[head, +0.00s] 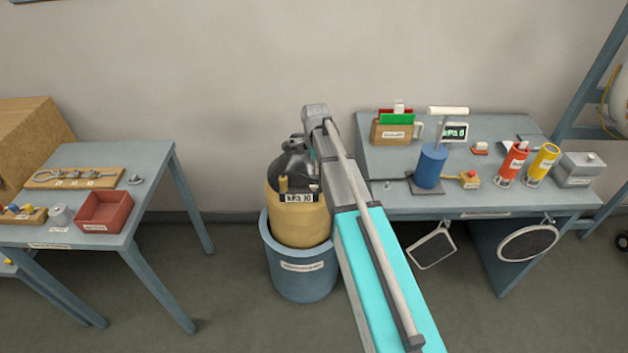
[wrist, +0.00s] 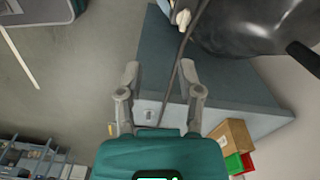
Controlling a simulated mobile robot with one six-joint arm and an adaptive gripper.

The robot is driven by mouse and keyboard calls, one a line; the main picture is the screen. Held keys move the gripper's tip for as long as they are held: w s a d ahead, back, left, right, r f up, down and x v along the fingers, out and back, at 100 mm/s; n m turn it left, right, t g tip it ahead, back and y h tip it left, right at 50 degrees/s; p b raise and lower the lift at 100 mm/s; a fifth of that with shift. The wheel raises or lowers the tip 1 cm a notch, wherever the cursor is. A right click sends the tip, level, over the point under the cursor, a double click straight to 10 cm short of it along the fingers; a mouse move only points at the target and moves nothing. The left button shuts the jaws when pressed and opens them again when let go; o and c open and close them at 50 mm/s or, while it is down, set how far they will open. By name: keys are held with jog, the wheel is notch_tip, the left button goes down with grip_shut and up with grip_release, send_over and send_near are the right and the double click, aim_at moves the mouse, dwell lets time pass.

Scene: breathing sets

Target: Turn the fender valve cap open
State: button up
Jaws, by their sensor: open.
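A yellow fender (head: 297,222) with a dark grey upper part (head: 292,162) stands in a blue bin and carries a "kPa 10" display (head: 299,197). A small yellow fitting (head: 284,184) stands up near its top. I cannot tell for certain whether it is the valve cap. The wrist view shows a dark rounded body (wrist: 255,22) at the upper right, which looks like the fender's top. My gripper (wrist: 160,72) is open, with nothing between its fingers, apart from that body. In the head view its fingers are hidden behind my arm, beside the fender's upper right.
The blue bin (head: 302,275) stands between two tables. The right table (head: 470,203) holds a blue pump (head: 430,165), red and yellow canisters and a card box. The left table (head: 115,165) holds a red tray (head: 103,211) and a wooden rack. A dark hose (wrist: 182,55) crosses the wrist view.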

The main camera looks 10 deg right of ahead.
aim_at(314, 187)
jog(key=w+m, duration=0.1)
jog(key=w, duration=0.1)
jog(key=w+r+m+p, duration=0.1)
jog(key=m, duration=0.1)
jog(key=shift+w+d+r, duration=0.1)
jog(key=shift+w+r, duration=0.05)
jog(key=shift+w, duration=0.25)
jog(key=shift+f, duration=0.2)
notch_tip(314, 187, down, 13)
jog(key=b, duration=1.4)
jog(key=shift+f, duration=0.2)
grip_shut()
